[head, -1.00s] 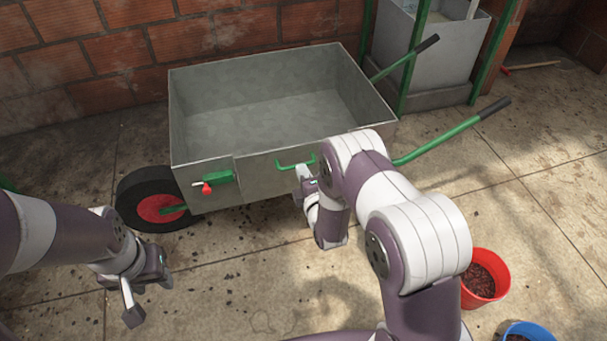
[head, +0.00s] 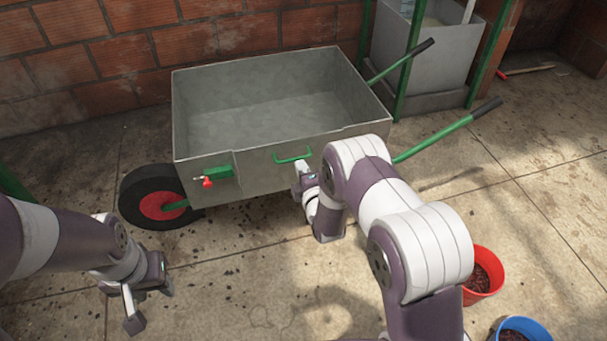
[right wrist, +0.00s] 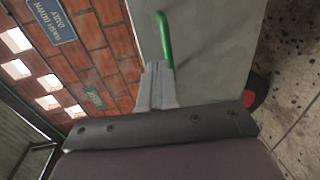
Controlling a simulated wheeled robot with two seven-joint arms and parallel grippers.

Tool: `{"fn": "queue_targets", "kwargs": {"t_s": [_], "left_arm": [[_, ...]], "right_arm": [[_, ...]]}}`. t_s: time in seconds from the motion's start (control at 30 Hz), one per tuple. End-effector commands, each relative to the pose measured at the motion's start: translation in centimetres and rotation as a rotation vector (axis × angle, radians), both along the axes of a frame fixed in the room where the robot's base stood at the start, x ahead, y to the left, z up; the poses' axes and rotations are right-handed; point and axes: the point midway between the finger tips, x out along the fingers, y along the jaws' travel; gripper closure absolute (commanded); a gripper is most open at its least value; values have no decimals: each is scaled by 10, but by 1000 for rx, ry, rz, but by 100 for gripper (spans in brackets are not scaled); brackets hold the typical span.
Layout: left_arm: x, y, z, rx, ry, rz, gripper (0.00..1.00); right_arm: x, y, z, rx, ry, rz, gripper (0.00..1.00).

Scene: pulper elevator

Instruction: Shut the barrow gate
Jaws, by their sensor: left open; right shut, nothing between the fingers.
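The grey metal barrow (head: 205,145) stands by the brick wall. The barrow gate (head: 265,178) is in its near side and looks upright, almost in line with that side; a small gap cannot be ruled out. It carries a green handle (head: 292,157). Left of it is a green latch (head: 218,173) with a red knob (head: 207,183). My right gripper (head: 300,169) is shut and empty, just below the handle's right end. In the right wrist view the handle (right wrist: 165,40) shows just beyond the fingertips (right wrist: 157,75); contact is unclear. My left gripper (head: 148,303) is open, low at left, away from the barrow.
The barrow's black wheel with red hub (head: 160,205) is at its left. Its green shafts (head: 440,138) reach right. A red bucket (head: 485,277) and a blue bucket (head: 522,330) stand at lower right. A grey bin (head: 425,50) stands behind. The concrete floor in front is mostly clear.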

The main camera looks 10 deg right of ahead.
Motion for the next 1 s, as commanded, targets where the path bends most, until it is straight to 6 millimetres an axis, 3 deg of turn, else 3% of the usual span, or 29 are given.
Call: {"fn": "queue_targets", "kwargs": {"t_s": [0.43, 0.73, 0.77, 0.83, 0.9, 1.0], "left_arm": [[0, 0, 31, 0, 0, 0, 57], [0, 0, 33, 0, 0, 0, 57], [0, 0, 33, 0, 0, 0, 57], [0, 0, 33, 0, 0, 0, 57], [0, 0, 33, 0, 0, 0, 57], [0, 0, 33, 0, 0, 0, 57]], "right_arm": [[-81, -2, 19, -1, 5, 3, 100], [-99, -3, 19, 20, 3, 0, 100], [-99, -3, 17, 51, 19, -5, 100], [-108, -3, -11, 187, 160, -41, 100], [-135, -5, -52, 368, 419, -138, 100], [-173, -6, -68, 645, 769, -401, 100]]}}
